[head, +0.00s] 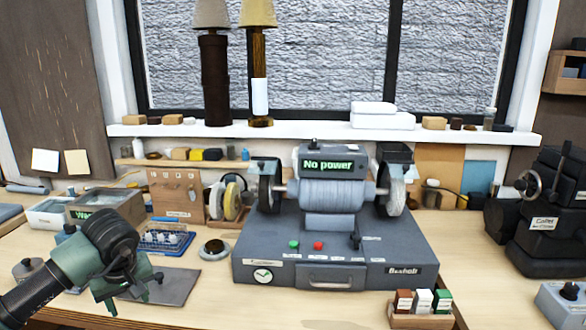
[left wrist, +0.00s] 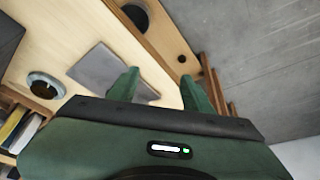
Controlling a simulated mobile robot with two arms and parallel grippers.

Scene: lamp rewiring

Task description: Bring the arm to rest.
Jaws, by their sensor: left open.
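My left arm (head: 60,277) comes in from the lower left in the head view, with a dark wrist joint and green parts. My left gripper (head: 130,296) hangs over the left part of the workbench, above a flat grey mat (head: 172,287). In the left wrist view the two green fingers of the gripper (left wrist: 160,90) stand apart with nothing between them. The grey mat (left wrist: 96,68) lies beyond the left finger there. My right gripper is in neither view.
A bench grinder (head: 325,248) reading "No power" fills the middle of the workbench (head: 215,305). A round dish (head: 214,249), a blue tray (head: 165,244) and bins (head: 105,205) stand near my left gripper.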

